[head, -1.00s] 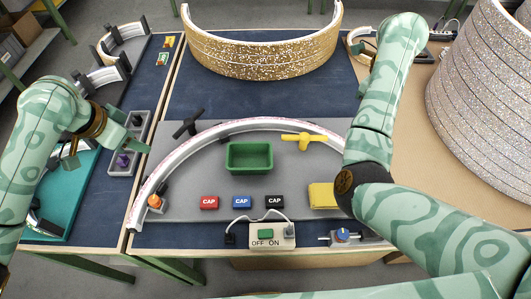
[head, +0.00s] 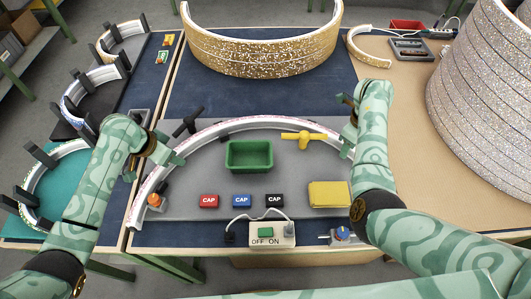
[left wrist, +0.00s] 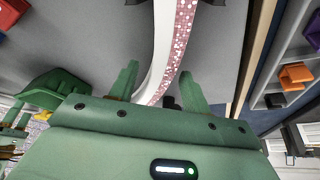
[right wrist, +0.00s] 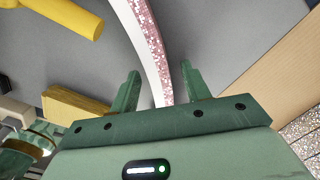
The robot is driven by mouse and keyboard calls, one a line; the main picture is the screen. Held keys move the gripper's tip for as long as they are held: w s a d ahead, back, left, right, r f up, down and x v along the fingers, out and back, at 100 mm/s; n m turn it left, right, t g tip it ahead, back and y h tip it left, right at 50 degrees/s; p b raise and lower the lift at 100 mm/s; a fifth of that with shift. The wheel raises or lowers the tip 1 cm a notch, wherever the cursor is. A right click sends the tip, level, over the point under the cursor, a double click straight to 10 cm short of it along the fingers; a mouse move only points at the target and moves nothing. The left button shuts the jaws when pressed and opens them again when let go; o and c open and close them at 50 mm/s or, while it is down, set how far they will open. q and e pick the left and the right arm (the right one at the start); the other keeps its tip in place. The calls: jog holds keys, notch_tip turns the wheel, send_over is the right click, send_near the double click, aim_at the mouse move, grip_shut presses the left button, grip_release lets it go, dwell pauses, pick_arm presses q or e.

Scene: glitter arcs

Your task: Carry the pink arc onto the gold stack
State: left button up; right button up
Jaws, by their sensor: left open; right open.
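The pink arc (head: 270,122) is a long curved strip with a pale side and pink glitter on its edge, lying on the grey mat (head: 205,180). The gold stack (head: 262,58) is a curved, gold-glittered wall at the back of the table. My left gripper (head: 172,151) is open at the arc's left part; the left wrist view shows the arc (left wrist: 176,45) running between its fingers (left wrist: 158,88). My right gripper (head: 347,125) is open at the arc's right part; the arc (right wrist: 150,50) also runs between its fingers (right wrist: 162,88). Whether the fingers touch it is unclear.
A tall glittered stack (head: 485,100) stands right. Blue table (head: 255,98) before the gold stack is clear.

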pick_arm(q)
jog(key=shift+w+f, duration=0.1)
jog(key=shift+f, duration=0.3)
pick_arm(e)
jog(key=shift+f, duration=0.35)
pick_arm(q)
grip_shut()
pick_arm(e)
grip_shut()
pick_arm(q)
jog(key=shift+r, duration=0.1)
pick_arm(e)
jog(key=shift+r, duration=0.1)
